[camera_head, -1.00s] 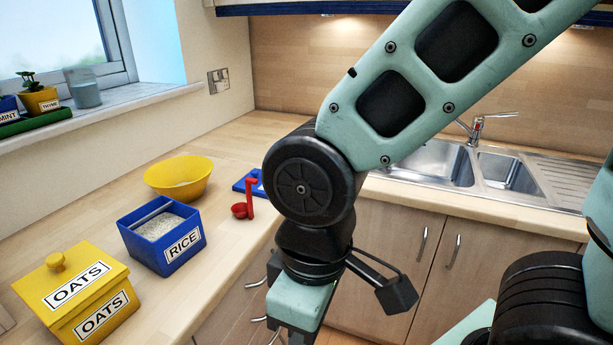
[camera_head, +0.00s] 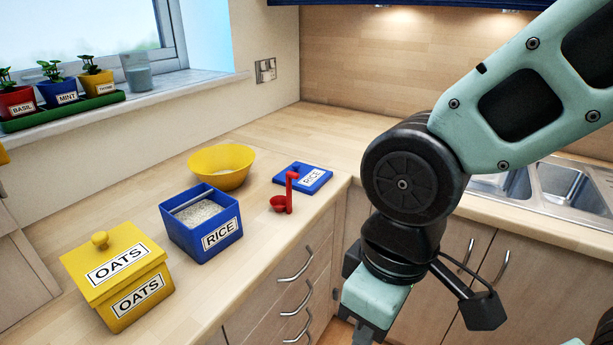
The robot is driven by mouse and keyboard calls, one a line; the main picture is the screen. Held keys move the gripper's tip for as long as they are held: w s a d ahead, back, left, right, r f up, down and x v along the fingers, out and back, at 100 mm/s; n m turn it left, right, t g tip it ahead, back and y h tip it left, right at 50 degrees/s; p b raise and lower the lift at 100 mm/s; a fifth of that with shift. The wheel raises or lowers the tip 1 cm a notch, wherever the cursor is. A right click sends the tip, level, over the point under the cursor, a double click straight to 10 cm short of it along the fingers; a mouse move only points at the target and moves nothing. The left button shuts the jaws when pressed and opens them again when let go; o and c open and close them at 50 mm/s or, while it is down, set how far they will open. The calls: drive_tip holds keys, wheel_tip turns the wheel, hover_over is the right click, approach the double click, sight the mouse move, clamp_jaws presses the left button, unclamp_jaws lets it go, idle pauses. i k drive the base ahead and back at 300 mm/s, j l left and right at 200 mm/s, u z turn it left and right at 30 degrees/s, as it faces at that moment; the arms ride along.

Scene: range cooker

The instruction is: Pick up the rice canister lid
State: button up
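The rice canister lid (camera_head: 304,178) is a flat blue square with a white RICE label. It lies on the wooden counter near the inner corner. The blue rice canister (camera_head: 202,224) stands open to its left and nearer, with white rice and a bar across its top. My arm hangs to the right of the lid, in front of the cupboards. My gripper's fingers are below the bottom edge of the picture, so its opening is hidden.
A yellow bowl (camera_head: 221,166) sits behind the rice canister. A yellow oats canister (camera_head: 118,276) with its lid on stands at the near left. The sink (camera_head: 570,190) is at the right. The counter (camera_head: 300,128) behind the lid is clear.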

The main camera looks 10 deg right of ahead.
sight(312, 178)
drive_tip(key=i+l+u, duration=0.35)
drive_tip(key=i, duration=0.15)
drive_tip(key=i+l+u, duration=0.4)
drive_tip(key=i+l, duration=0.05)
